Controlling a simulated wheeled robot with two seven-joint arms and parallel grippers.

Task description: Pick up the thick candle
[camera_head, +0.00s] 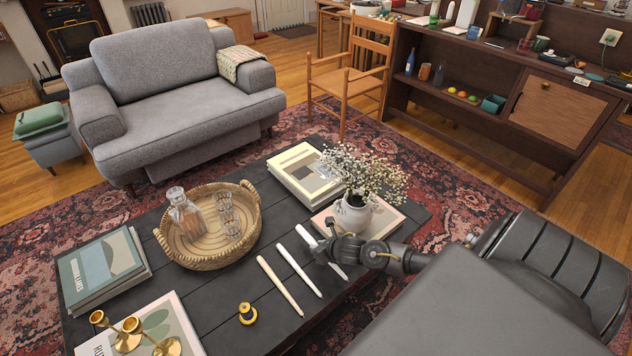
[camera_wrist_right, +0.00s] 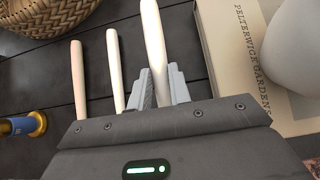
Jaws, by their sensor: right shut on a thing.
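Three candles lie side by side on the dark coffee table (camera_head: 225,308). The right one, white and the thickest-looking in the wrist view, is the thick candle (camera_head: 305,235). My right gripper (camera_head: 328,254) is shut around its middle, partly hiding it from the head view. In the right wrist view, the thick candle (camera_wrist_right: 153,40) stands out between the two grey fingers (camera_wrist_right: 158,88). A thinner white candle (camera_head: 299,270) and a cream candle (camera_head: 279,285) lie to its left, apart from the fingers. I cannot tell whether the held candle touches the table. My left gripper is out of view.
A white vase of small flowers (camera_head: 353,215) stands on a book (camera_head: 388,222) close behind the gripper.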

